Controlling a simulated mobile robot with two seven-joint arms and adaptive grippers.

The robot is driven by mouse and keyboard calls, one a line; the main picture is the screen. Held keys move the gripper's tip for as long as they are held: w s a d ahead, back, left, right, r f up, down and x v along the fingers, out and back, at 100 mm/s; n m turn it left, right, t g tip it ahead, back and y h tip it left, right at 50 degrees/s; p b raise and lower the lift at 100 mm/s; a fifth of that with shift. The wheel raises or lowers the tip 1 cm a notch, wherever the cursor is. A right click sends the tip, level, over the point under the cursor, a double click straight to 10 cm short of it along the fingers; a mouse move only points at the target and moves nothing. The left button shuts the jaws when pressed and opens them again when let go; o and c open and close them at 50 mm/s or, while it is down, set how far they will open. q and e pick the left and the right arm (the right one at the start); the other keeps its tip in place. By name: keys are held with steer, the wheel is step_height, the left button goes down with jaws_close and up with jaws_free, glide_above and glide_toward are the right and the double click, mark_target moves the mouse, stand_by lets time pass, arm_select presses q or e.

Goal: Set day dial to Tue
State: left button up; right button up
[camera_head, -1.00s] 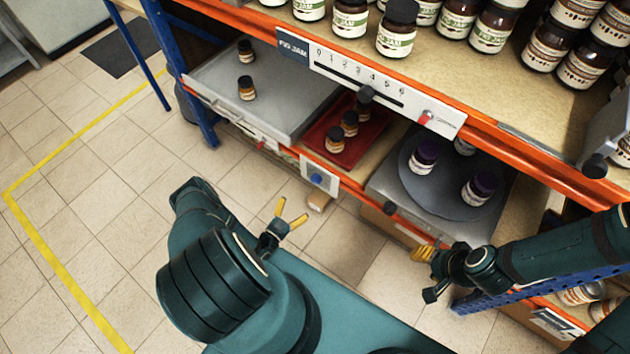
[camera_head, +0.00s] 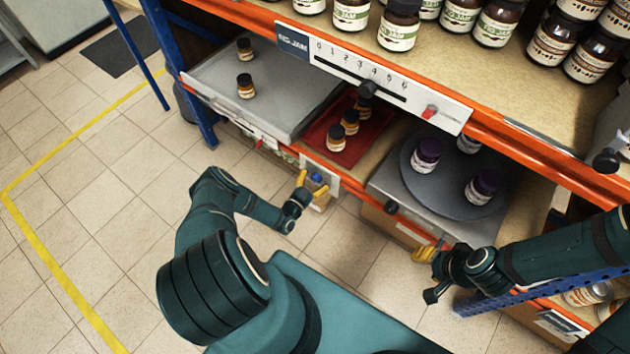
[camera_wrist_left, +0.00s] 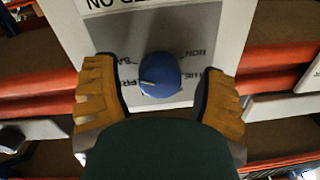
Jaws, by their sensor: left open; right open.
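The day dial is a round blue knob (camera_wrist_left: 160,75) with a short pale pointer line, on a grey plate with a white panel around it (camera_wrist_left: 72,22). Some lettering on the plate shows, upside down in the left wrist view; part of it is hidden by the knob and my gripper. My left gripper (camera_wrist_left: 160,95) is open, one yellow finger on each side of the knob, with gaps to it. In the head view the knob (camera_head: 317,178) shows between the fingertips of my left gripper (camera_head: 314,180). My right gripper (camera_head: 424,254) is open and empty, below the turntable.
An orange shelf beam (camera_wrist_left: 265,87) runs on both sides of the panel. Above are a grey tray (camera_head: 290,105) with small jars, a red tray (camera_head: 365,145) with jars, and a round grey turntable (camera_head: 445,190) with purple-lidded jars. Floor to the left is clear.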

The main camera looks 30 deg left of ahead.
arm_select(q)
steer(key=shift+w, duration=0.1)
steer(key=c, duration=1.2)
